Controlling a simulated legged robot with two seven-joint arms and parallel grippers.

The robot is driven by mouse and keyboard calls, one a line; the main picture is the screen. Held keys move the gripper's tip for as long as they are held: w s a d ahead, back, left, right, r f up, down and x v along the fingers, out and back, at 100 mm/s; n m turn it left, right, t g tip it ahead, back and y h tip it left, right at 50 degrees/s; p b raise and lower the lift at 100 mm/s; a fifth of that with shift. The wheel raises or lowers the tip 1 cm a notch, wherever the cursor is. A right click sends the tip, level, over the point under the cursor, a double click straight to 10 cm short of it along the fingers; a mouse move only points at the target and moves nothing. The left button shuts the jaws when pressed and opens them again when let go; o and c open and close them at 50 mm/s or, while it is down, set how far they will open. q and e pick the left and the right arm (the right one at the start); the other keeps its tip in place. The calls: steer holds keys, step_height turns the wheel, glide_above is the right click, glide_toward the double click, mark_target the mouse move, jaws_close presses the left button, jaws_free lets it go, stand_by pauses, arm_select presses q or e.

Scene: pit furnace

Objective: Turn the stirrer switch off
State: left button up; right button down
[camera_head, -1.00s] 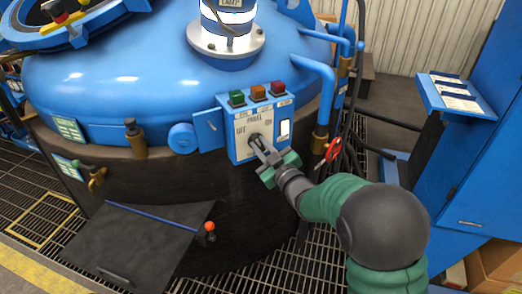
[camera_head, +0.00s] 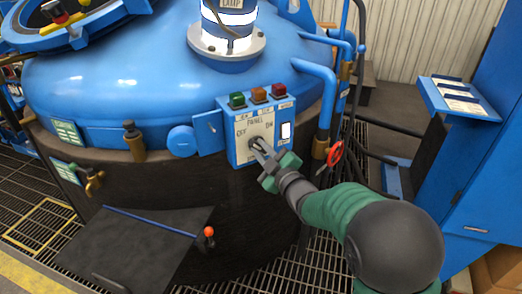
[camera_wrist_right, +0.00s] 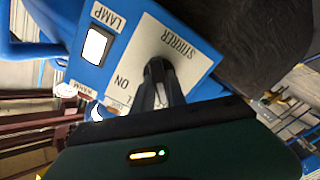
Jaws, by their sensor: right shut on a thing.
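The blue control panel (camera_head: 238,152) is fixed to the side of the big blue and black vessel. Its white plate reads PANEL, with OFF on the left and ON on the right. The dark round stirrer switch (camera_wrist_right: 153,68) sits on this plate, beside the word STIRRER in the right wrist view. My right gripper (camera_head: 258,146) reaches it from the lower right. Its fingers (camera_wrist_right: 158,88) are shut on the switch and hide part of it, so its exact setting is unclear. My left gripper is not in view.
A black sloping plate (camera_head: 135,245) is at the lower left.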

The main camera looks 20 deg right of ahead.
steer(key=shift+s+f, duration=0.1)
steer(key=shift+f, duration=0.35)
steer(key=c, duration=1.4)
jaws_free()
steer(key=shift+o, duration=0.2)
steer(key=shift+r, duration=0.2)
steer(key=shift+s+d, duration=0.1)
steer(key=b+v, duration=0.9)
steer(key=v, duration=0.7)
steer(key=shift+s, duration=0.25)
